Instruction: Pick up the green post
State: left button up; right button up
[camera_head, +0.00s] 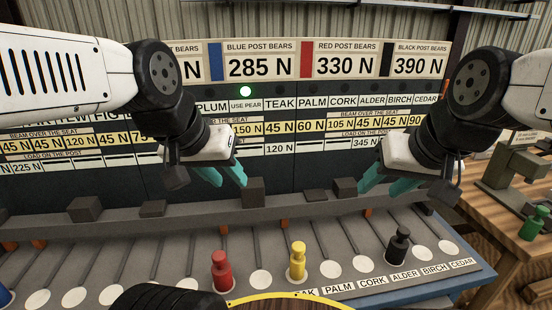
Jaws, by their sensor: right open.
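The green post (534,223) stands on the wooden bench at the far right edge of the head view, beside a grey-green machine. My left gripper (223,177) is raised before the board, left of centre, with its teal fingers apart and nothing between them. My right gripper (381,180) is also raised before the board, right of centre, open and empty. It is nearer the green post, but well to the left of it. Neither gripper touches a post.
A red post (222,271), a yellow post (297,262) and a black post (398,245) stand on the sloped rack of white discs. A blue post (5,294) shows at the left edge. Dark blocks (253,192) sit on the ledge. The machine (513,170) stands on the wooden bench (483,222).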

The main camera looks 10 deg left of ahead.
aim_at(533, 225)
jog(key=z, duration=1.75)
jog(key=l, duration=0.3)
jog(key=i+l+u, duration=0.1)
jog(key=l+u, duration=0.15)
jog(key=l, duration=1.1)
jog(key=i+l+u, duration=0.3)
jog(key=i+l, duration=0.3)
jog(key=i+u, duration=0.2)
jog(key=i, duration=0.55)
